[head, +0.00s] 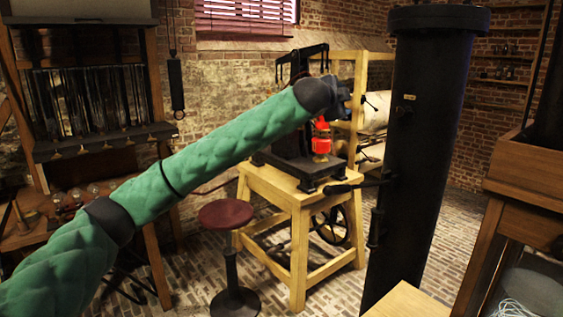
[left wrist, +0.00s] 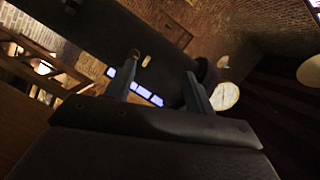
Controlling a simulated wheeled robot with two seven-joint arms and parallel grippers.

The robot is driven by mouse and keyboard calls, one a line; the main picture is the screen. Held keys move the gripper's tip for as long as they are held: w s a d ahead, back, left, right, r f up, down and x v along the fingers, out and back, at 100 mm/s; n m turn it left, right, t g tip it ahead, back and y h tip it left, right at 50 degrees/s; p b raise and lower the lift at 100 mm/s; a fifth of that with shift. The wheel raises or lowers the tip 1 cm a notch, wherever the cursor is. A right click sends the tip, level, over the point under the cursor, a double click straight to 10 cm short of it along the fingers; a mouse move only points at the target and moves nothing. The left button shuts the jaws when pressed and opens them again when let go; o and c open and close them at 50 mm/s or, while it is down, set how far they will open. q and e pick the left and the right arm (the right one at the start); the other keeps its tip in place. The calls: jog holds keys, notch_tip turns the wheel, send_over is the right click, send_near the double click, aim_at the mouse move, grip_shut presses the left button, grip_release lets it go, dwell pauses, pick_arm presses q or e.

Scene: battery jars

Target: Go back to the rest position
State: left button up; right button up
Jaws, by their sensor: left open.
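My left arm in its green padded sleeve reaches in from the left of the head view, rising to the middle. My left gripper (head: 345,96) is at its end, small and dark, in front of the yellow wooden frame in the picture. In the left wrist view my left gripper (left wrist: 162,70) shows two fingers spread apart with nothing between them. A dark cylinder (left wrist: 140,45) lies behind the fingers in that view. My right gripper is in neither view.
A tall black column (head: 420,150) stands right of the gripper. A black machine with a red part (head: 321,140) sits on a yellow wooden stand (head: 298,200). A red-topped stool (head: 226,214) stands before it. Wooden furniture lines the right edge; glass jars (head: 85,100) hang left.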

pick_arm(q)
jog(key=s+a+f+n+y, duration=0.1)
jog(key=a+f+n+y, duration=0.2)
jog(key=a+f+n, duration=0.6)
jog(key=a+f+n+y, duration=0.25)
jog(key=a+f, duration=0.45)
jog(key=f, duration=0.5)
jog(key=s+a+f+n+g+y, duration=0.15)
jog(key=s+a+f, duration=0.25)
jog(key=f, duration=0.7)
jog(key=s+a+f+n+g, duration=0.1)
jog(key=s+a+f+n, duration=0.15)
jog(key=f, duration=0.85)
jog(key=s+a+f+n+g, duration=0.15)
jog(key=s+a+f, duration=0.35)
jog(key=f, duration=0.6)
jog(key=s+a+f+n+g+y, duration=0.1)
jog(key=s+a+f+g, duration=0.15)
jog(key=s+f, duration=0.95)
jog(key=s+a+f+g, duration=0.2)
jog(key=s+a+f, duration=0.1)
jog(key=s+f, duration=0.8)
jog(key=s+f+g, duration=0.2)
jog(key=s+f, duration=0.5)
jog(key=s, duration=0.4)
jog(key=s+f+g, duration=0.2)
jog(key=s+f, duration=0.6)
jog(key=s, duration=0.4)
jog(key=shift+d, duration=0.2)
